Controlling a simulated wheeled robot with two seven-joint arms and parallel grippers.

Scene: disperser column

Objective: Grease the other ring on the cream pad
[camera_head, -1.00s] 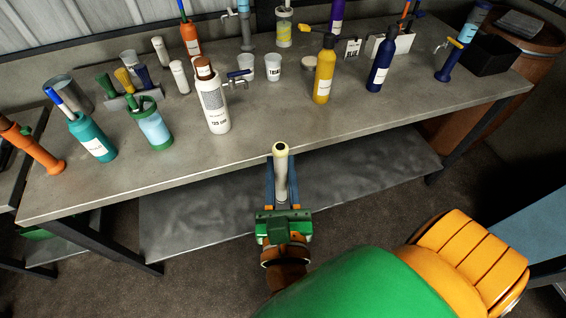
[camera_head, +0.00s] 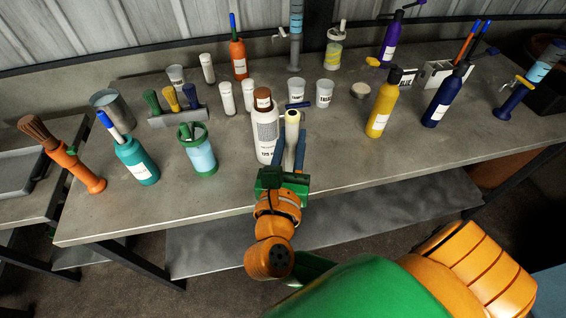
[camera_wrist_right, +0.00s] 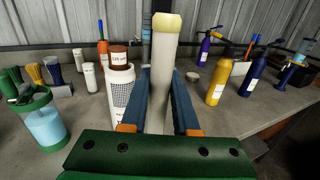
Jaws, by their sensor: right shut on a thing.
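My right gripper (camera_head: 289,158) is shut on a pale, slender tube (camera_head: 292,130) with a cream-coloured end (camera_head: 292,115). The tube stands roughly upright between the blue fingers, over the front of the bench. In the right wrist view the tube (camera_wrist_right: 161,75) rises through the middle and its wider yellowish end (camera_wrist_right: 166,20) is at the top. A dark spot shows in that end in the head view. I cannot make out a separate cream pad or rings on the bench. My left gripper is out of view.
A white bottle with a brown cap (camera_head: 266,132) stands just left of the tube. Two white cups (camera_head: 324,93) and a shallow round dish (camera_head: 360,91) lie behind. A yellow bottle (camera_head: 382,108) stands to the right. Bare bench (camera_head: 345,150) lies right of the gripper.

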